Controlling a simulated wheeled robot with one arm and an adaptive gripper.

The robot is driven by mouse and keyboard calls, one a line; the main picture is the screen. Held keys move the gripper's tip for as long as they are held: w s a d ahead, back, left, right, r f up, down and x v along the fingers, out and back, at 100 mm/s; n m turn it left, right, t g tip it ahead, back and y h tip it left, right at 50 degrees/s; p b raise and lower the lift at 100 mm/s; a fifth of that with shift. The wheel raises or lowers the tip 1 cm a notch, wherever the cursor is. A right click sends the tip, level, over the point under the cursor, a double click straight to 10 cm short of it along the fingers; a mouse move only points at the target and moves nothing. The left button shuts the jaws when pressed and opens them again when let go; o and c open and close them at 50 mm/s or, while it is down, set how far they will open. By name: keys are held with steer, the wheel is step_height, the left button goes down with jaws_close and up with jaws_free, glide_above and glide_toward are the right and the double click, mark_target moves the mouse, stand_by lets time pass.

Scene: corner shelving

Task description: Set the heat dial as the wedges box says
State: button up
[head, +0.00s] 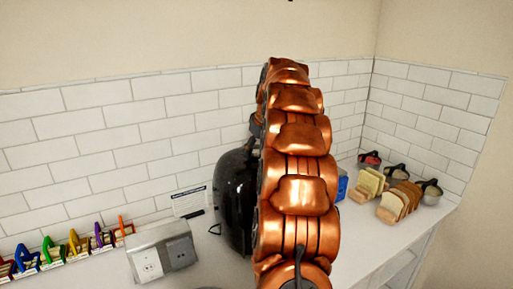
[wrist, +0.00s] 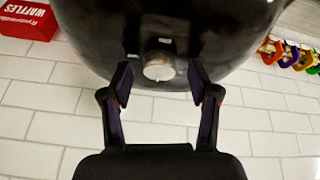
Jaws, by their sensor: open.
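The heat dial (wrist: 158,72) is a small pale round knob on a glossy black rounded appliance (wrist: 215,30). Its pointer setting is too small to read. My gripper (wrist: 160,82) is open, with one dark fingertip on each side of the dial; both look apart from it. In the head view the black appliance (head: 232,195) stands on the counter, partly behind my copper arm, and my gripper cannot be made out. A blue box (head: 342,186) shows just right of my arm, mostly hidden, its print unreadable. I cannot identify a wedges box.
A red waffles box (wrist: 28,18) shows in the wrist view. A grey socket unit (head: 162,252) and a white printed card (head: 191,201) are left of the appliance.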

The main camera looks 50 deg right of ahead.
steer(key=shift+c, duration=0.5)
steer(key=c, duration=1.1)
steer(key=shift+o, duration=0.2)
